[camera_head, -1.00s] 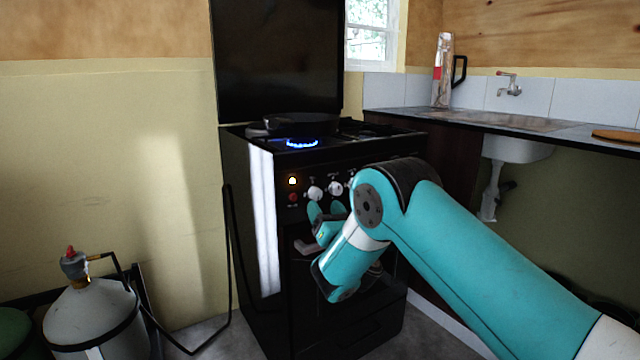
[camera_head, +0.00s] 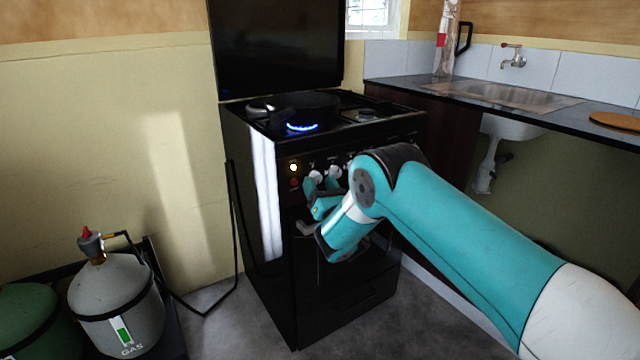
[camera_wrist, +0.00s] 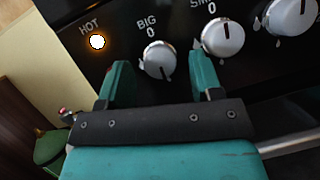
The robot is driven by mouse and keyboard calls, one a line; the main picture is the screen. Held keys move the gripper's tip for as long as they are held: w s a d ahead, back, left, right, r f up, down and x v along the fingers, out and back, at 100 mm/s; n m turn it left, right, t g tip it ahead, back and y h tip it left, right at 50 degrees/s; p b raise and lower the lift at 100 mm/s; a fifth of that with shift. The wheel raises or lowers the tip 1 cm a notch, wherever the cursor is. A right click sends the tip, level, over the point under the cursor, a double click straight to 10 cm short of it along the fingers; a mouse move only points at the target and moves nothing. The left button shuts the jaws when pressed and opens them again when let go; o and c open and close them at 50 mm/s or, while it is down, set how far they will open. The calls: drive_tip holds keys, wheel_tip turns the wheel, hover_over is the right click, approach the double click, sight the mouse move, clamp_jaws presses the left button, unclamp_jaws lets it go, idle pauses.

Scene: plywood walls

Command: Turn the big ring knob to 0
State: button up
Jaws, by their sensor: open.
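The big ring knob (camera_wrist: 158,60) is a round silver knob under the printed words BIG and 0 in the wrist view. Its dark mark points down, away from the 0. The knob also shows in the head view (camera_head: 315,176). My gripper (camera_wrist: 157,66) is open, with one teal finger on the left of the knob and the other on the right. Gaps show between knob and fingers; I cannot tell how deep they reach. In the head view my gripper (camera_head: 320,184) is at the front panel of the black stove (camera_head: 262,205). A blue flame (camera_head: 302,127) burns under the pan (camera_head: 300,106).
A second knob (camera_wrist: 222,38) sits just right of the right finger, and another (camera_wrist: 293,15) beyond it. The HOT lamp (camera_wrist: 97,42) glows to the left. A grey gas bottle (camera_head: 115,295) stands on the floor at left. The sink counter (camera_head: 490,100) is at right.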

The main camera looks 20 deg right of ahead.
drive_tip(key=c, duration=0.9)
